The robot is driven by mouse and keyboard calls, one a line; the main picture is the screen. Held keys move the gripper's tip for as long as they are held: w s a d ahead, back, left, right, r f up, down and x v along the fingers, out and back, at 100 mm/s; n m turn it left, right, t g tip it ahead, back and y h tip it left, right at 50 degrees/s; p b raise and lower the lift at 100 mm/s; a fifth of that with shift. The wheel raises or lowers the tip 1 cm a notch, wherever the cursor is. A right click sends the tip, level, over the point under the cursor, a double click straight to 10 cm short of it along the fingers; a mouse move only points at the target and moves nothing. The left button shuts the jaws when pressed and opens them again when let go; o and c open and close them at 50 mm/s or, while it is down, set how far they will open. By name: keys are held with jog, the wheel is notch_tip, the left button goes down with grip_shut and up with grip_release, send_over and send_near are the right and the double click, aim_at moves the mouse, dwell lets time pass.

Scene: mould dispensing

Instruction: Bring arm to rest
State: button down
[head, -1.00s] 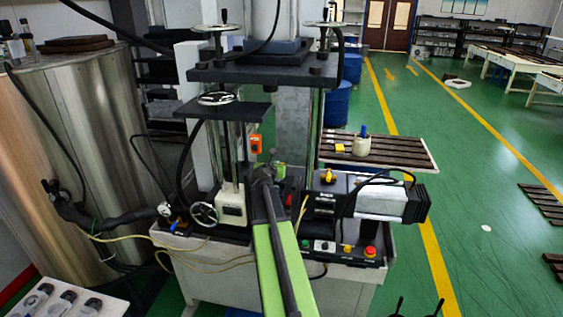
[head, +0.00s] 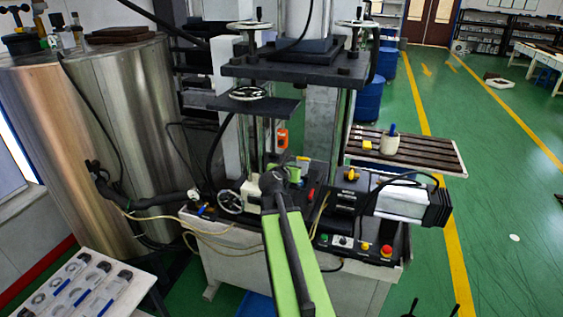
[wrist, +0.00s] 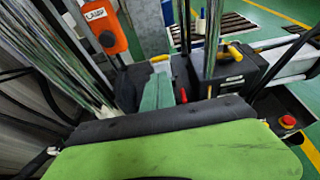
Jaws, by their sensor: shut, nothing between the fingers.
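My green and black arm reaches forward from the bottom of the head view toward the dispensing machine (head: 290,72). My gripper (wrist: 157,92) shows in the wrist view as pale green fingers close together, shut and empty. In the head view its tip (head: 294,174) is small and partly hidden behind the dark wrist, in front of the machine's lower deck. I cannot tell whether it touches anything there.
An orange lamp switch box (wrist: 104,33) hangs near the machine's columns. A control panel with a red emergency button (head: 387,250) is right of my arm. Steel tanks (head: 60,150) stand left. A white tray of parts (head: 85,285) is at lower left. Green floor is open at right.

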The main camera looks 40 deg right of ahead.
jog(key=w+a+f+m+y+b, duration=0.1)
jog(key=w+a+f+y+b, duration=0.2)
jog(key=a+f, duration=0.45)
jog(key=w+a+f+m+b, duration=0.15)
jog(key=a+f+b, duration=0.25)
jog(key=a, duration=0.7)
jog(key=w+a+f+y+b, duration=0.2)
jog(key=w+a+f+b, duration=0.3)
jog(key=a, duration=0.4)
jog(key=s+a+f+m+g+y+b, duration=0.25)
jog(key=s+a+f+m, duration=0.4)
jog(key=a+f, duration=0.35)
jog(key=s+a+f+m+g+y+p, duration=0.1)
jog(key=s+a+m+g+y, duration=0.3)
jog(key=s+a+m, duration=0.5)
jog(key=shift+s+a+f+m+g, duration=0.4)
jog(key=shift+s+f+m, duration=0.4)
jog(key=shift+m, duration=2.4)
